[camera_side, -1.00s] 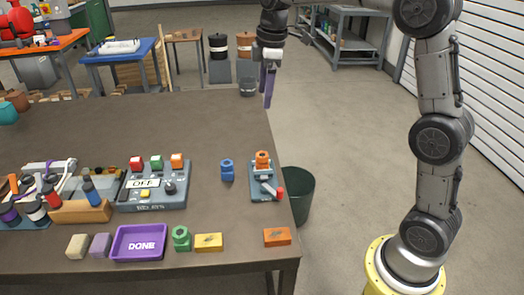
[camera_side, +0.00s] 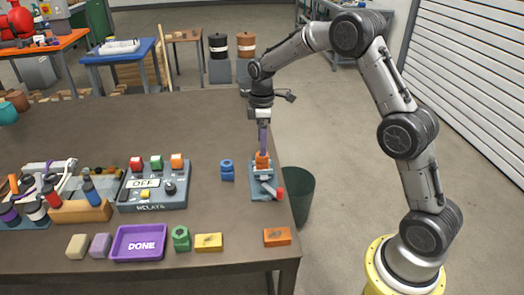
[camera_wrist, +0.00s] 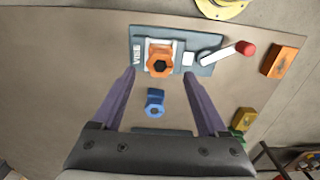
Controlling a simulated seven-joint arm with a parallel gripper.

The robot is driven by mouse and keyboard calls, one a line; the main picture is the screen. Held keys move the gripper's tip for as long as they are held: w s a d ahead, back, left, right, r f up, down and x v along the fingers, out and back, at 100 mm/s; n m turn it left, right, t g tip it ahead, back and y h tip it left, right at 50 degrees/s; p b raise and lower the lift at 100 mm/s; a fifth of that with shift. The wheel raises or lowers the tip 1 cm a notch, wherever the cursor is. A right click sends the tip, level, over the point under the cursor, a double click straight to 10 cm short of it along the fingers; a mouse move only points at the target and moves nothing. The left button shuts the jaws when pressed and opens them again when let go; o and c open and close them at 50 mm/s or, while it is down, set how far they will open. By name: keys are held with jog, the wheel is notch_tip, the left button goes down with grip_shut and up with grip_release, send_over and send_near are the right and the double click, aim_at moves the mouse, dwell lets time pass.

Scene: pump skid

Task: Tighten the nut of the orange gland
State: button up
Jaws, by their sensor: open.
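The orange gland (camera_side: 262,162) stands upright in the small grey vise (camera_side: 265,192) near the table's right edge. In the wrist view the gland's orange nut (camera_wrist: 159,66) shows from above with a dark opening, within the vise (camera_wrist: 205,70). The vise handle (camera_wrist: 228,52) has a red end. My gripper (camera_side: 263,150) points down, directly above the gland in the side view, its tips close to the top.
The relays panel (camera_side: 153,192) is farther left. The table's back is clear.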

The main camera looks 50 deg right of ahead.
jog(key=shift+f, duration=1.95)
jog(key=shift+c, duration=0.4)
grip_shut()
